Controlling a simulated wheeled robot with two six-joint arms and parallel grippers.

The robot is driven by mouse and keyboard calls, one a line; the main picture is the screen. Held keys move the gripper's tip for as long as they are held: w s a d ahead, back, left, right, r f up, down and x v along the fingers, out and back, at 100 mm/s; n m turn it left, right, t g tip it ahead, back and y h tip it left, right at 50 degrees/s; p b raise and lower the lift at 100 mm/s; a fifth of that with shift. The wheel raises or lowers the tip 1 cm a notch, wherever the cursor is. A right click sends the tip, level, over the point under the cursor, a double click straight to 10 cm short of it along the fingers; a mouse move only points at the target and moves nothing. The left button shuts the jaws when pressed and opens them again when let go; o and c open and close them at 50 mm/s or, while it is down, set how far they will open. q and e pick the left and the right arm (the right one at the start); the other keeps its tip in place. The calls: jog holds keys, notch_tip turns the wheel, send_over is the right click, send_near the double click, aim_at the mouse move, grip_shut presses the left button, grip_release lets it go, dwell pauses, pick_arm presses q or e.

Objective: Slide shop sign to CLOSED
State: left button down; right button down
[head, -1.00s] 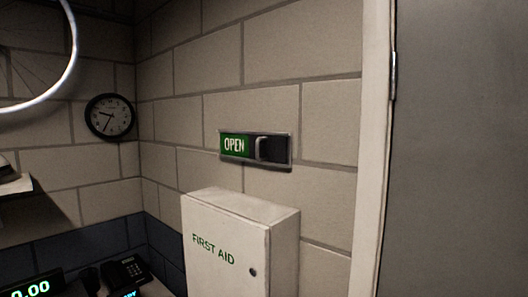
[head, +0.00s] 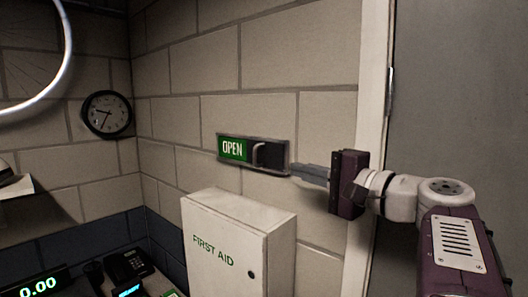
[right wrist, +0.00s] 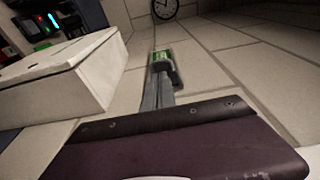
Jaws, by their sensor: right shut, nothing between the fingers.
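The shop sign (head: 224,150) is a framed slot on the block wall. Its green OPEN panel shows at the left, and a dark slider (head: 273,156) with a light upright handle (head: 257,154) covers the right part. In the right wrist view the sign (right wrist: 162,57) shows just beyond the fingertips. My right gripper (head: 296,171) is shut and empty. Its tips are by the sign's right end, a little below the handle's height; I cannot tell whether they touch the frame. My left gripper is not in view.
A white first aid box (head: 225,236) stands out from the wall below the sign. It also shows at the left in the right wrist view (right wrist: 70,80). A door frame (head: 365,130) and grey door (head: 450,100) are at the right. A wall clock (head: 107,114) hangs at the left.

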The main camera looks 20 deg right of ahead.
jog(key=shift+d, duration=0.55)
jog(key=shift+f, duration=0.1)
jog(key=p, duration=0.6)
send_near(256, 157)
jog(key=x, duration=0.5)
jog(key=shift+w+a+r, duration=0.1)
jog(key=shift+w+r, duration=0.1)
jog(key=shift+w, duration=0.05)
jog(key=shift+w+a+f+p, duration=0.15)
jog(key=shift+w+p, duration=0.25)
jog(key=shift+w, duration=0.3)
